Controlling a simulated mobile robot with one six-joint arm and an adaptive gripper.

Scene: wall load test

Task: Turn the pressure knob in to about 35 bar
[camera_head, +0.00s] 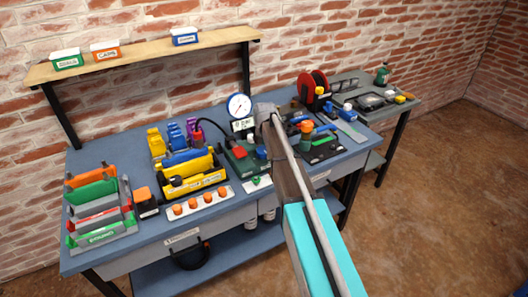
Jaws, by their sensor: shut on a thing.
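The pressure gauge (239,106) has a round white dial with a blue rim and stands upright at the back middle of the bench. Its needle is too small to read. A small display plate (242,125) sits just under the dial. A green pump base (240,160) with a red part on top stands in front, with a black hose rising from it. My gripper (264,114) is just right of the gauge, at the end of my arm. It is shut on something. Its fingertips and the pressure knob are hidden, so their contact does not show.
The blue bench top (100,245) carries a rack of colored holders (98,205), a yellow holder (190,178), and a white strip with orange knobs (195,203). A red reel (312,88) stands right of my gripper. A shelf (145,58) with small boxes hangs behind.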

